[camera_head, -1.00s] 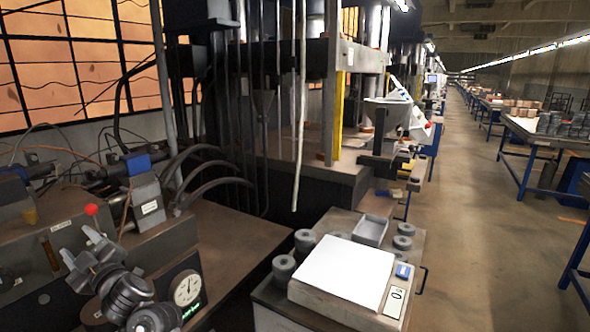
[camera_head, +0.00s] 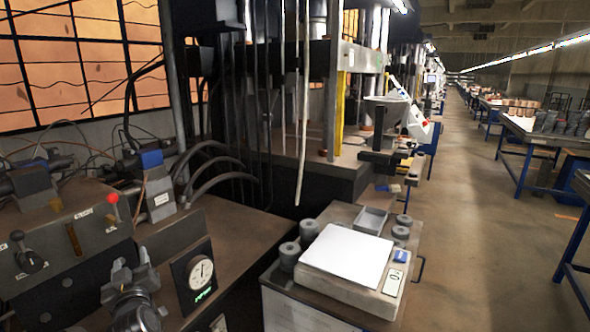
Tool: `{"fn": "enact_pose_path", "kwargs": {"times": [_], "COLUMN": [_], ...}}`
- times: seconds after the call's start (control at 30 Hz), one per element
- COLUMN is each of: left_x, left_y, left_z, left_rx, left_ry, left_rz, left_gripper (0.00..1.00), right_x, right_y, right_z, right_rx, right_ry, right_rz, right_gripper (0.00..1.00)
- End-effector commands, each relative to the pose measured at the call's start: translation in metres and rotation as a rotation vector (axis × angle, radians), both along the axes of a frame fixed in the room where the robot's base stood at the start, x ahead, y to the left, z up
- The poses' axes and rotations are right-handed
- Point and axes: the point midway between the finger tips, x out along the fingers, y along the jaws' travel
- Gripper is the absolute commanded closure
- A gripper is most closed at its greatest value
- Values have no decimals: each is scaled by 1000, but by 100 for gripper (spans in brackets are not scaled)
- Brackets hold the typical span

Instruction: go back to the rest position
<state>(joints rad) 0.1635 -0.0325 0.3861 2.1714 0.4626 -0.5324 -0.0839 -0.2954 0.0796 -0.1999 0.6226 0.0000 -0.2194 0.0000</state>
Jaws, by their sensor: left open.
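My left gripper (camera_head: 132,268) is at the lower left of the head view, in front of the grey control panel and left of the round gauge. Its two grey fingers point up and away, with a gap between them. It is open, and I see nothing held in it. My left arm below it runs out of the bottom edge. My right gripper is not in view.
The control panel (camera_head: 75,235) has a red-knobbed lever (camera_head: 112,199) and a black lever (camera_head: 28,262) close to my left gripper. A gauge (camera_head: 201,272) stands right of it. A scale (camera_head: 347,254) with grey cylinders (camera_head: 289,256) sits on a cart. The aisle at right is clear.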

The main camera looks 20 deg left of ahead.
Motion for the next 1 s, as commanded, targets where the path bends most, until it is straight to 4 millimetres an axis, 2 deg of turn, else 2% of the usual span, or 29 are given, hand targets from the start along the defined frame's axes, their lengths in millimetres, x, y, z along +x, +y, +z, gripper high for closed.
{"fn": "enact_pose_path", "kwargs": {"times": [0.17,0.27,0.37,0.4,0.5,0.7,0.9,1.0], "left_x": [3,-11,-43,-60,-100,-171,-234,-257], "left_y": [-60,-106,-156,-174,-209,-251,-276,-285], "left_z": [-58,-104,-157,-176,-210,-250,-270,-280], "left_rx": [-13,-32,-54,-65,-83,-107,-123,-128], "left_ry": [242,433,661,748,930,1192,1393,1475], "left_rz": [-221,-371,-527,-582,-688,-823,-918,-952], "left_gripper": [50,50,50,50,50,50,50,50], "right_x": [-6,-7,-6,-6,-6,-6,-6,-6], "right_y": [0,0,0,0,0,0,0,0], "right_z": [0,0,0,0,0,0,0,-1], "right_rx": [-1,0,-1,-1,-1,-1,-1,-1], "right_ry": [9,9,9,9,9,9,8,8], "right_rz": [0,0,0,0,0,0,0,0], "right_gripper": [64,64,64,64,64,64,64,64]}}
